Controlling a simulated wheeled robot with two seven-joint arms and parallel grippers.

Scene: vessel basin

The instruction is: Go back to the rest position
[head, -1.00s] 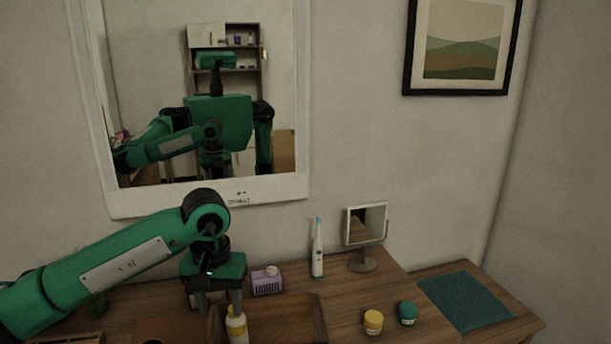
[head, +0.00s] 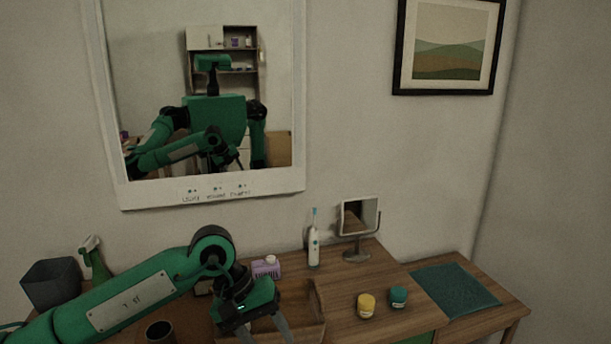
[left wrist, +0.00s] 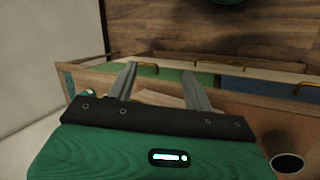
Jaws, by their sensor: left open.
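My left gripper (head: 268,336) comes in from the left in the head view, above the front of the wooden tray (head: 318,310). Its two grey fingers are apart with nothing held between them. In the left wrist view the open fingers (left wrist: 160,84) extend over wooden surfaces. My right gripper is not directly in view.
A purple box (head: 266,267), an electric toothbrush (head: 314,248) and a small mirror (head: 359,217) stand along the wall. A yellow jar (head: 366,305) and a teal jar (head: 398,297) stand right of the tray. A spray bottle (head: 94,262) and dark bin (head: 50,283) are left.

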